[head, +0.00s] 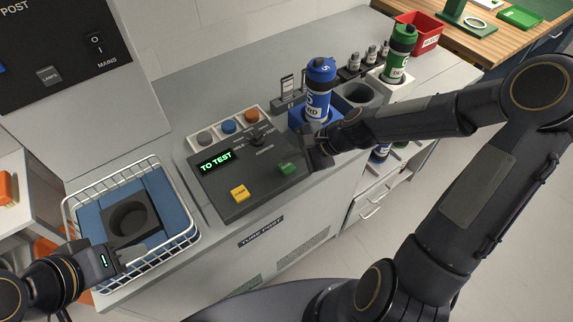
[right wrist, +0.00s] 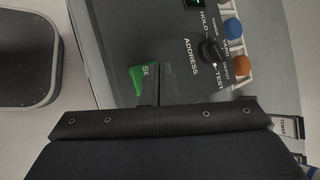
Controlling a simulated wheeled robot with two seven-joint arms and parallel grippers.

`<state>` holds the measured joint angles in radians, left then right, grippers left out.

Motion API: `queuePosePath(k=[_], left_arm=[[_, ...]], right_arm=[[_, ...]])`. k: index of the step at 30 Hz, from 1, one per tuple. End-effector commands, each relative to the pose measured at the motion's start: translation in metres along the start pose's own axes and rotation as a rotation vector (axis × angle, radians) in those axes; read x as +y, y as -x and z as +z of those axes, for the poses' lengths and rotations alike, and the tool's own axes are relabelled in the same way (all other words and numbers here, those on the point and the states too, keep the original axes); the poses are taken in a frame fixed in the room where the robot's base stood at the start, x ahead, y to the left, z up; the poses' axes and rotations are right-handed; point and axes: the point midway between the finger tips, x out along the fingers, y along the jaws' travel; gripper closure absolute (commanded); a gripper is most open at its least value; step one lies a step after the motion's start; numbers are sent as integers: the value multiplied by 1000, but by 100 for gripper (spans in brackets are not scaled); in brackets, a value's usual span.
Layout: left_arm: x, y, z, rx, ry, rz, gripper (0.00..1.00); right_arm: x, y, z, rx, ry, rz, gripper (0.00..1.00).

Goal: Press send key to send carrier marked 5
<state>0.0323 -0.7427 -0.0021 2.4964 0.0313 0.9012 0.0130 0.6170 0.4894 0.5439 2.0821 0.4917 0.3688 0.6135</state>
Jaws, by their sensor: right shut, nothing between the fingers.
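The blue carrier marked 5 (head: 319,90) stands upright in a blue holder behind my right gripper. The grey console (head: 240,207) has a lit display (head: 215,161) reading "TO TEST". Its green send key (head: 288,168) is just left of my right gripper (head: 311,158). In the right wrist view the green key (right wrist: 141,79) shows "SE", the rest hidden by the finger (right wrist: 161,84); I cannot tell whether they touch. My right gripper is shut and empty. My left gripper (head: 124,257) is at the front of the wire basket; its jaw state is unclear.
The console also has a yellow key (head: 239,192) and an address dial (head: 256,137), with coloured buttons (head: 229,127) behind. The wire basket (head: 185,240) holds a blue pad with a dark socket. A green carrier (head: 401,50) stands farther back, near a red bin (head: 424,34).

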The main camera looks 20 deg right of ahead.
Motion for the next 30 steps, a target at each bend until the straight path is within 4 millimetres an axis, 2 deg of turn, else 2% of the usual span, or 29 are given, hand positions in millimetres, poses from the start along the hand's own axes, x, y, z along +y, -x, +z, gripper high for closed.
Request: queuePosePath(k=[30], left_arm=[[-4, -9, 4, 0, 0, 0, 64]], right_arm=[[5, -7, -5, 0, 0, 0, 100]])
